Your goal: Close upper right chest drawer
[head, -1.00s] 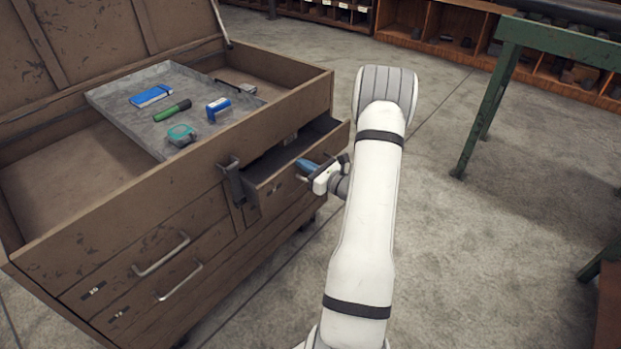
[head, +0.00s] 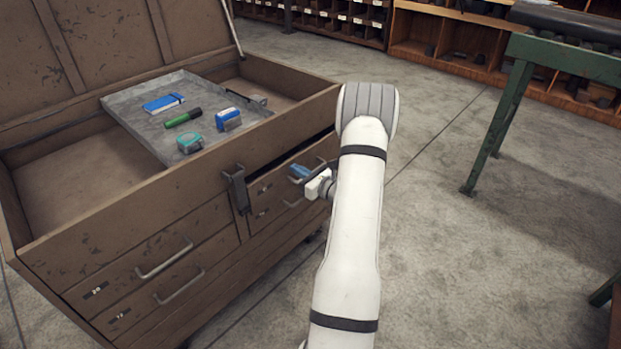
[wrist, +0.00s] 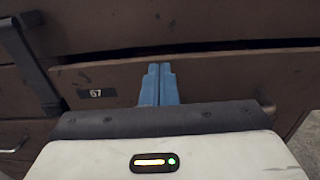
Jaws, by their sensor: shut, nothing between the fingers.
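The brown chest (head: 130,215) stands at the left with its lid up. Its upper right drawer (head: 268,188) sits nearly flush with the chest front, with a dark narrow gap along its top edge. In the wrist view the drawer front (wrist: 215,80) carries a label reading 67. My gripper (head: 300,171) is at this drawer front, its blue fingers (wrist: 158,84) shut together with nothing between them. The fingertips appear to be against or very close to the drawer face. Part of the drawer's right side is hidden by my gripper and arm.
A grey tray (head: 140,112) in the open chest top holds a blue box, a green marker, a tape measure and another blue item. A metal latch (head: 236,188) hangs left of the drawer. A green bench (head: 560,62) stands right, with open floor between.

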